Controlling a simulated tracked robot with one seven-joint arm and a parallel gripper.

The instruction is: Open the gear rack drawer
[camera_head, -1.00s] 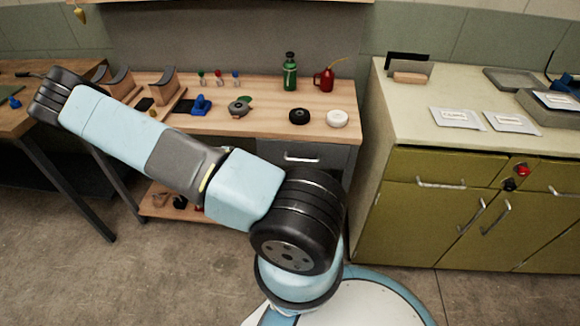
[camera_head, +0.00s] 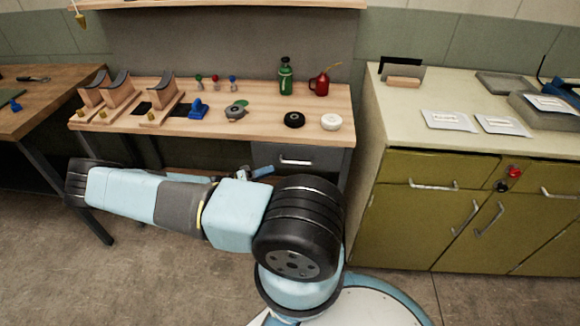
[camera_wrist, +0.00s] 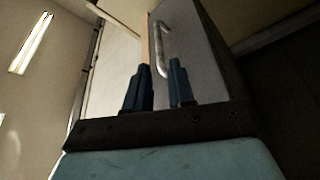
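The grey drawer (camera_head: 322,157) hangs under the right end of the wooden bench and looks shut. Its silver bar handle (camera_head: 295,161) is on the front face. In the wrist view the handle (camera_wrist: 158,48) stands just beyond the fingertips, on the grey drawer front (camera_wrist: 200,62), with the picture tilted. In the head view my gripper (camera_head: 264,170) shows partly behind my arm, just left of and below the handle. I cannot tell whether a finger touches the handle.
The bench top (camera_head: 262,122) above holds wooden stands (camera_head: 165,98), a green bottle (camera_head: 286,77), a red oil can (camera_head: 321,82) and small rings. The olive cabinet (camera_head: 420,215) stands close on the right. Floor in front on the left is clear.

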